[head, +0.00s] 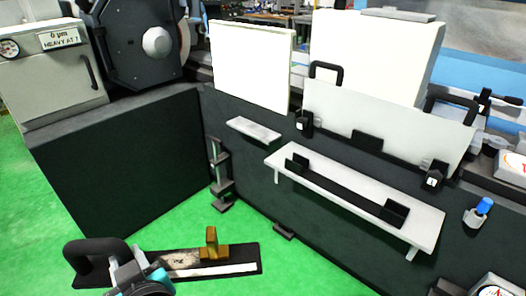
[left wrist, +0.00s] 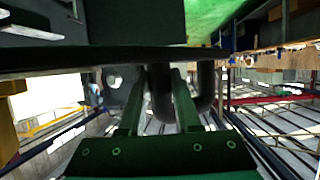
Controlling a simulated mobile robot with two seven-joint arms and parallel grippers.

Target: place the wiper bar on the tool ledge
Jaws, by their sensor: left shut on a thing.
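The wiper bar (head: 246,255) is a long dark plate with a pale strip, a brass-coloured block and a black loop handle at its left end. It is at the lower left of the head view, seemingly above the green floor. My left gripper (head: 140,277) is shut on its handle. In the left wrist view the gripper's fingers (left wrist: 158,112) close around the black handle (left wrist: 160,88), and the bar (left wrist: 60,62) spans the picture above. The tool ledge (head: 428,224) is a pale shelf on the machine front, right of the bar, with a black cradle (head: 345,193) on it. My right gripper is not in view.
A smaller pale shelf (head: 254,129) sits left of the ledge. A grey panel (head: 385,122) with black brackets stands behind the ledge. A dark clamp-like fixture (head: 219,175) is on the machine front. A blue-capped bottle (head: 478,212) is at the right. Green floor is open between.

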